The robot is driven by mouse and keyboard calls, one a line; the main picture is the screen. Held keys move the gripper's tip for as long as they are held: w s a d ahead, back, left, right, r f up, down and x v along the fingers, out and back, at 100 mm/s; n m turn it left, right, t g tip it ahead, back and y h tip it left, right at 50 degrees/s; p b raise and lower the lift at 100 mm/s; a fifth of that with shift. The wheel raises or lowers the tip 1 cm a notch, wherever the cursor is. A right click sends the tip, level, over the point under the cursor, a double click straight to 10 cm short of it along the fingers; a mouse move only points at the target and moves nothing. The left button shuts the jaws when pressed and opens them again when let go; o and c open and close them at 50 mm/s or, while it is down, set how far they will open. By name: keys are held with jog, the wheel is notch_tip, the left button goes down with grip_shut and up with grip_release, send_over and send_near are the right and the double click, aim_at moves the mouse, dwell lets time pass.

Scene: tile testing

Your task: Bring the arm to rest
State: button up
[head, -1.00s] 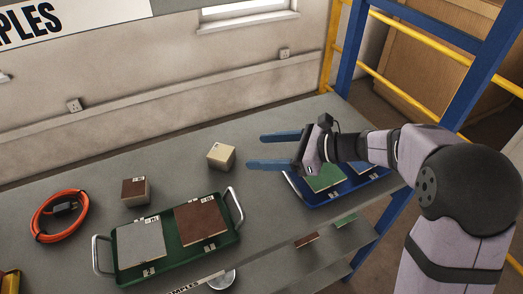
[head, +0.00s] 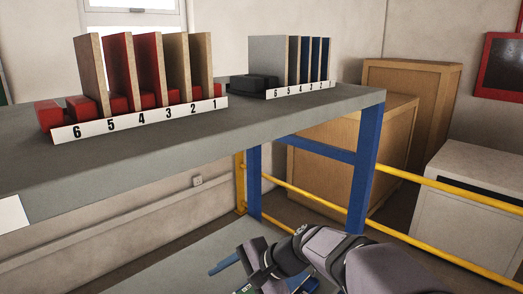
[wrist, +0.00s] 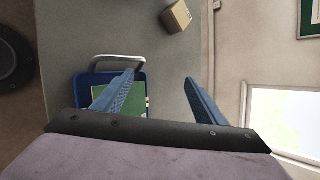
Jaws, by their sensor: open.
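My gripper (wrist: 160,80) is open in the wrist view, with two blue fingers apart and nothing between them. It is above the grey bench top (wrist: 150,40). A blue tray (wrist: 140,78) with a pale handle and a green tile (wrist: 103,95) is partly hidden behind the left finger. A beige block (wrist: 176,16) stands on the bench beyond the fingertips. In the head view my gripper (head: 226,277) shows at the bottom edge, partly cut off, with my arm reaching in from the lower right.
An upper shelf (head: 250,128) on blue posts crosses the head view above my arm. It holds numbered racks (head: 140,120) of upright tiles and a black box (head: 253,84). Yellow rails (head: 440,185), wooden crates (head: 360,140) and a white cabinet (head: 470,195) stand at the right.

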jog(key=s+d+f+n+t+h, duration=0.1)
jog(key=d+n+t+h, duration=0.3)
jog(key=d, duration=0.9)
jog(key=s+d+f+n+g+h, duration=0.2)
jog(key=s+d+f+g, duration=0.1)
jog(key=s+d+f, duration=0.2)
jog(key=s+d+f+n+g+h+b, duration=0.1)
jog(key=s+d+f+n+g+h, duration=0.1)
jog(key=s+f, duration=0.7)
jog(key=s+d+n+g, duration=0.1)
jog(key=s+d, duration=0.1)
jog(key=s, duration=0.1)
jog(key=shift+d+f+n+g+h, duration=0.25)
jog(key=shift+d+n+g+h, duration=0.05)
jog(key=shift+d, duration=0.05)
jog(key=shift+s, duration=0.1)
